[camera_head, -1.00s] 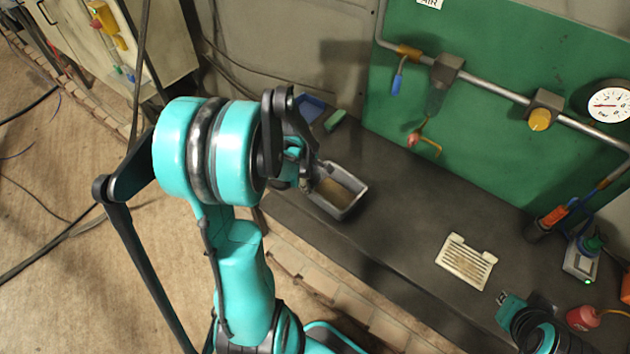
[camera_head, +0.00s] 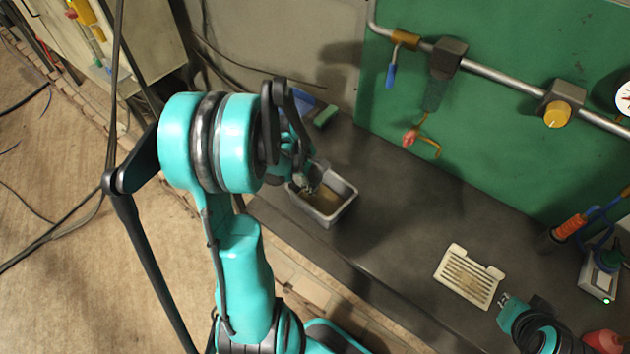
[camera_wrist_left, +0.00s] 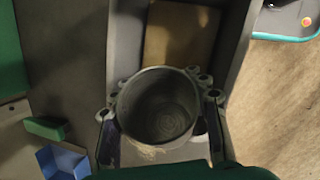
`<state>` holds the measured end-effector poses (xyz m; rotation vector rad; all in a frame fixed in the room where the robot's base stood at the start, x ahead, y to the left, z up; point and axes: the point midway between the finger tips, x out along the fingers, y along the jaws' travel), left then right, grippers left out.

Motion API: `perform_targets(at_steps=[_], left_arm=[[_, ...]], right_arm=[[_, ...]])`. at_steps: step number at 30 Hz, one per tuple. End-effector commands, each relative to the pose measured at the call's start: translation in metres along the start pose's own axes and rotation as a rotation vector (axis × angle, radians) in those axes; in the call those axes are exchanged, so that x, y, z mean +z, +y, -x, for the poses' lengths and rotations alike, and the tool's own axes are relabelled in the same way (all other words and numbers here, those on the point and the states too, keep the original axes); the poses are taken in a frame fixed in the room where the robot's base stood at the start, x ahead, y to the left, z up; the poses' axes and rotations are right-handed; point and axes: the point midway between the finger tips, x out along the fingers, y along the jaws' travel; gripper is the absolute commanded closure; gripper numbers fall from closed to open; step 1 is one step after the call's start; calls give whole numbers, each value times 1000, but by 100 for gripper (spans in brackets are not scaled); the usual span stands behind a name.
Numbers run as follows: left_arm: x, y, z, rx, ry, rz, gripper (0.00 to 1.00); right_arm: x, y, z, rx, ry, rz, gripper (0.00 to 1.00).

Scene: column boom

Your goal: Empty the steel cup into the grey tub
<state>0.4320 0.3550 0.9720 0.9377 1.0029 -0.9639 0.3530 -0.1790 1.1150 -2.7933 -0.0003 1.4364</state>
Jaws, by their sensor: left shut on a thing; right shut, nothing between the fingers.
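My left gripper (camera_head: 304,180) is shut on the steel cup (camera_wrist_left: 158,105), a round grey cup. In the head view the arm and fingers mostly hide the cup. The left wrist view looks into its mouth; I see a ringed bottom and no clear contents. The grey tub (camera_head: 347,206) stands on the dark bench with a tan layer inside. My left gripper is over the tub's left end. The tub's tan floor (camera_wrist_left: 170,35) also shows beyond the cup. My right gripper (camera_head: 508,306) is at the lower right, small and partly hidden, shut and empty, away from the tub.
A cream slotted plate (camera_head: 468,276) lies on the bench right of the tub. A blue tray (camera_head: 303,102) and a green block (camera_head: 326,116) lie behind the tub. A pipe with valves (camera_head: 490,78) runs along the green panel. Bench between tub and plate is clear.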

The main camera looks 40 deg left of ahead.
Motion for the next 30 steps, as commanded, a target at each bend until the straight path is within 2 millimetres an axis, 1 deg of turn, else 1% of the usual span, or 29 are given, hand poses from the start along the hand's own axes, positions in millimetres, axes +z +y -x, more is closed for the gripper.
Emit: perform_targets(at_steps=[1,5,6,14,21,25,30], left_arm=[[3,2,11,-1,-5,1,97],[9,6,31,-4,-36,9,97],[10,6,33,-10,-86,24,97],[26,11,63,-41,-368,82,97],[43,14,86,-73,-645,140,97],[50,15,96,-85,-742,159,97],[54,16,104,-92,-801,171,97]], right_arm=[[-6,0,9,0,0,0,100],[-17,0,23,0,0,0,100],[-15,0,20,0,0,0,100],[-11,0,15,0,0,0,100],[3,0,-4,0,0,0,100],[7,0,-10,0,0,0,100],[9,0,-13,0,0,0,100]])
